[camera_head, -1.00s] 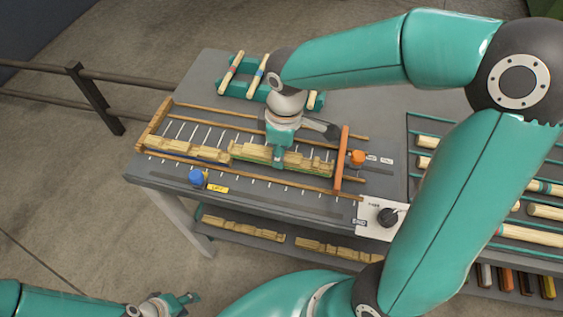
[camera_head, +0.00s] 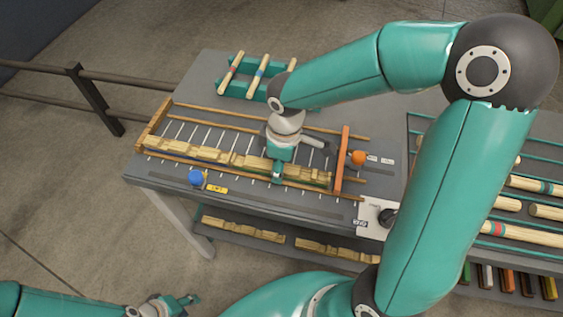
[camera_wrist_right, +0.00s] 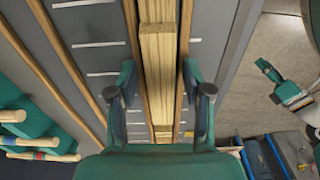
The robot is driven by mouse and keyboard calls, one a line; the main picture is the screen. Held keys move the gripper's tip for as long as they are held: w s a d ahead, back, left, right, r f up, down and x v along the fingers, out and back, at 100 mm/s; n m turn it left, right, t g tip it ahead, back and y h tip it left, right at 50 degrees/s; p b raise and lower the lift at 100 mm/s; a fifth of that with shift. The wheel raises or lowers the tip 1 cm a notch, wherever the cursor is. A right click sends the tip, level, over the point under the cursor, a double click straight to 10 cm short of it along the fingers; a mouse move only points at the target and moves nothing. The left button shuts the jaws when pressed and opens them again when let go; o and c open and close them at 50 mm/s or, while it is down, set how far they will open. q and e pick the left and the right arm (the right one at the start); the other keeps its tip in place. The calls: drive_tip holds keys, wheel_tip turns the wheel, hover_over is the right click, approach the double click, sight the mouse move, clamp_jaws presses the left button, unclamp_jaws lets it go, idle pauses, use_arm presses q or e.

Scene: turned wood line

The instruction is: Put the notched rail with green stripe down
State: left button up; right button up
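The notched rail with green stripe (camera_head: 310,175) lies low in the wooden-edged channel at the front of the bench, end to end with another notched rail (camera_head: 185,150). A little green shows near its right end. In the right wrist view pale notched wood (camera_wrist_right: 158,85) runs between the fingers. My right gripper (camera_head: 277,178) is over the rail; its fingers (camera_wrist_right: 160,85) stand either side of the wood with small gaps, so it is open. My left gripper (camera_head: 188,302) is at the bottom left, away from the bench, its fingers apart and empty.
An orange crossbar (camera_head: 342,160) and orange knob (camera_head: 358,157) stand at the channel's right end. A blue knob (camera_head: 196,177) is at the front edge. A teal rack (camera_head: 236,89) with striped sticks stands behind. More notched rails (camera_head: 243,229) lie on the shelf below.

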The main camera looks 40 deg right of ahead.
drive_tip(key=shift+r, duration=0.1)
drive_tip(key=shift+r, duration=0.25)
wheel_tip(320, 180, up, 12)
drive_tip(key=p, duration=0.1)
drive_tip(key=shift+s+d+f, duration=0.25)
drive_tip(key=shift+s, duration=0.05)
idle(0.4)
